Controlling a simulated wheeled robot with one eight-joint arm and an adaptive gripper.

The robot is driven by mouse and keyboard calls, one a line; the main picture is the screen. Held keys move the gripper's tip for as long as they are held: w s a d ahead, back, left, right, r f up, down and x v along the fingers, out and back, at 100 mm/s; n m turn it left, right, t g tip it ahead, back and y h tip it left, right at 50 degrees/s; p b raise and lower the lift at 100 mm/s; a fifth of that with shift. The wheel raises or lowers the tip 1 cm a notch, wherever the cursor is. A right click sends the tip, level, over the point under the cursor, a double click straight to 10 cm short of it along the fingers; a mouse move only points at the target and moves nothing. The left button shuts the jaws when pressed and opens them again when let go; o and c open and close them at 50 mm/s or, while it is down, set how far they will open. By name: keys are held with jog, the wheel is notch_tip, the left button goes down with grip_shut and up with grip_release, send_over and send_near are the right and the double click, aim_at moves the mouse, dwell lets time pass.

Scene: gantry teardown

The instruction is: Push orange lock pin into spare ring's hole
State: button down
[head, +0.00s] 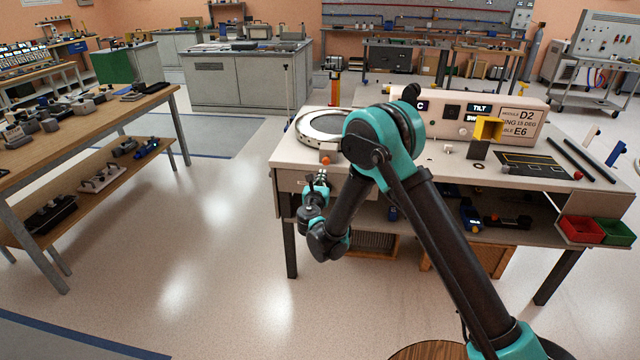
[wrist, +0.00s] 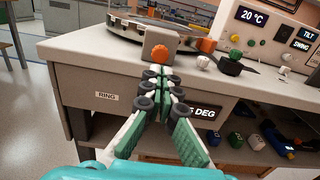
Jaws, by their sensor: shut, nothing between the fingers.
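The spare ring (head: 303,131) is a round, pale-rimmed ring with a dark middle, lying on the bench's left end. Its rim (wrist: 122,27) shows at the top of the wrist view. The orange lock pin (head: 325,160) shows as a round orange knob on the front of a small grey block by the ring; it also shows in the wrist view (wrist: 160,54). How deep it sits is hidden. My gripper (head: 319,178) is shut and empty in front of the bench edge. In the wrist view its fingertips (wrist: 161,74) appear just below the knob; I cannot tell whether they touch.
Another orange piece (wrist: 207,45) sits right of the knob. A drawer front labelled RING (wrist: 106,96) lies below the edge. Floor left of the bench is clear.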

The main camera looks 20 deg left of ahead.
aim_at(326, 163)
jog(key=shift+x, duration=3.15)
jog(key=shift+d, duration=0.1)
jog(key=shift+x, duration=1.65)
jog(key=shift+d, duration=0.1)
